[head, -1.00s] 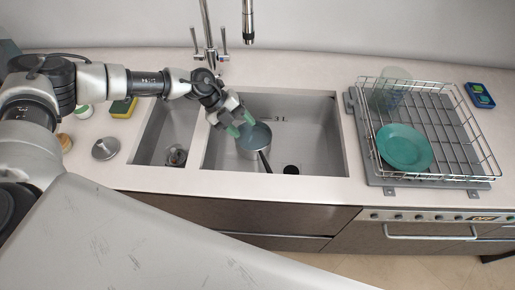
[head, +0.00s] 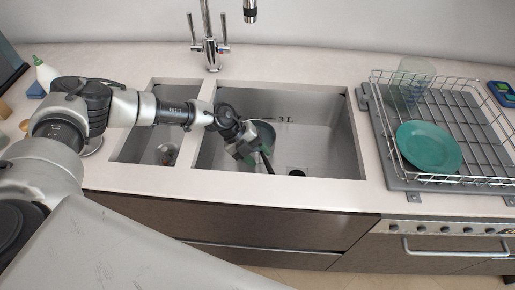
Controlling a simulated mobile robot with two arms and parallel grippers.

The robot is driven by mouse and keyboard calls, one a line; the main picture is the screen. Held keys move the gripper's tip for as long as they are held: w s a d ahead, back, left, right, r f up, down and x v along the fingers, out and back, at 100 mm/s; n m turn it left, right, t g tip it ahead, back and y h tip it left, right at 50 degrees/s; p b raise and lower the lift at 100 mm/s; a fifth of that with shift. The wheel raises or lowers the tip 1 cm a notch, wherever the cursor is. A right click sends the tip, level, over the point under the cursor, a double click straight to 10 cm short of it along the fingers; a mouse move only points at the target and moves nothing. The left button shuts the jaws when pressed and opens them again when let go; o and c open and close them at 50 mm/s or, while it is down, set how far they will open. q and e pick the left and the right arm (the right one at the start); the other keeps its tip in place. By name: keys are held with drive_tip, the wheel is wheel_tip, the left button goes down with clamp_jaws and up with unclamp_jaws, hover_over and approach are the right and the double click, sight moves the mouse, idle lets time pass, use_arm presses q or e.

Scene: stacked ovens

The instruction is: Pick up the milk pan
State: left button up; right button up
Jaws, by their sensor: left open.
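The milk pan (head: 265,132) sits in the large right basin of the sink (head: 320,150), with its dark handle (head: 268,163) pointing toward the front edge. My left gripper (head: 253,159) reaches down over the left side of the pan, close to the handle. It is open, and its fingers partly hide the pan. I cannot tell whether the fingers touch the pan. My right gripper is out of view.
A wire dish rack (head: 473,133) with a teal plate (head: 429,147) and a clear glass (head: 413,75) stands right of the sink. The tap (head: 211,50) rises behind it. A narrow basin (head: 140,148) lies to the left. A bottle (head: 45,72) stands far left.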

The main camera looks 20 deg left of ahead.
sight(266, 162)
use_arm(q)
drive_tip(key=x, duration=0.5)
drive_tip(key=shift+w+f, duration=0.1)
drive_tip(key=shift+f, duration=0.15)
drive_tip(key=shift+a, duration=0.1)
clamp_jaws()
idle(1.0)
drive_tip(key=shift+r, duration=0.15)
